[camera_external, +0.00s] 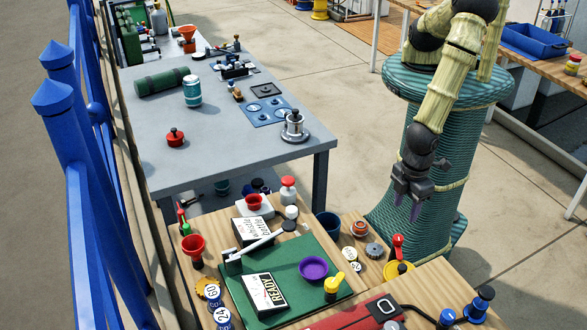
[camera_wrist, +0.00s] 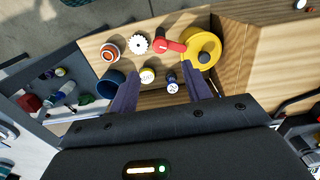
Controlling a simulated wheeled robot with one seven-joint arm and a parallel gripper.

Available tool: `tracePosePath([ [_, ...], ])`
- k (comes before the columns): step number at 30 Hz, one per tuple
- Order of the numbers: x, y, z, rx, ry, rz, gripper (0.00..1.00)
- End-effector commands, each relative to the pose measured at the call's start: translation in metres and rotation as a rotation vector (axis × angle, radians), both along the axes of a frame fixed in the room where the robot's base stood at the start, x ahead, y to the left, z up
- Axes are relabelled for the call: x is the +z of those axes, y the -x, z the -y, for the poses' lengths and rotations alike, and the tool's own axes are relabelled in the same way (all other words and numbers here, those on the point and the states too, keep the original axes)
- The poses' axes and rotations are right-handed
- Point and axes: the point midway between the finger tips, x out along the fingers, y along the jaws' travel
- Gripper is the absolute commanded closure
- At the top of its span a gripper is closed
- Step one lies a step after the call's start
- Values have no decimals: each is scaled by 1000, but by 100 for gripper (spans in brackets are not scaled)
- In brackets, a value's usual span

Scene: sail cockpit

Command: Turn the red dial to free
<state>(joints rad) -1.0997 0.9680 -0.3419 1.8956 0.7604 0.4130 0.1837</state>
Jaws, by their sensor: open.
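A red knob (camera_external: 398,244) with a pointer-like arm stands beside a yellow disc (camera_external: 396,273) at the right of the wooden bench. In the wrist view the red knob (camera_wrist: 168,45) lies ahead of the fingertips, left of the yellow disc (camera_wrist: 204,48). A red-orange and white round piece (camera_external: 360,228), also in the wrist view (camera_wrist: 110,50), sits near it. Which is the red dial is not certain, and no "free" mark is readable. My gripper (camera_external: 407,207) is open and empty above the bench, apart from the knob; its fingers (camera_wrist: 158,72) show in the wrist view.
A dark blue cup (camera_external: 327,224) stands to the left. A green mat (camera_external: 305,247) holds a purple dish (camera_external: 314,268) and a yellow-topped piece (camera_external: 333,285).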

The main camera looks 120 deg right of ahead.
Motion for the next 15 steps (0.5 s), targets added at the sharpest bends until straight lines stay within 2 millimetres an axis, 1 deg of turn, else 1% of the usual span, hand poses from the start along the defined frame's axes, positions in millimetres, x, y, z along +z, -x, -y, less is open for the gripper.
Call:
tracePosePath([
  [3,-20,0,1,-1,2,-2,51],
  [15,-82,0,1,-2,1,-1,51],
])
